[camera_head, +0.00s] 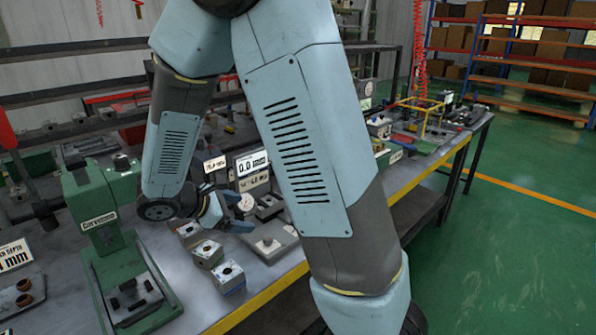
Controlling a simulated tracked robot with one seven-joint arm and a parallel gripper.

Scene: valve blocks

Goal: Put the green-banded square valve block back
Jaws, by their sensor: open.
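Several small square metal valve blocks stand in a short row on the grey bench: one at the near end (228,277), one in the middle (207,253) and one farther back (188,231). They are too small in this view for me to tell which has a green band.
A green press (108,225) stands left of the row. A flat grey plate with a knob (268,243) lies to the right. Small display signs (252,163) stand behind my gripper. The bench's yellow front edge (255,309) is close to the blocks.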

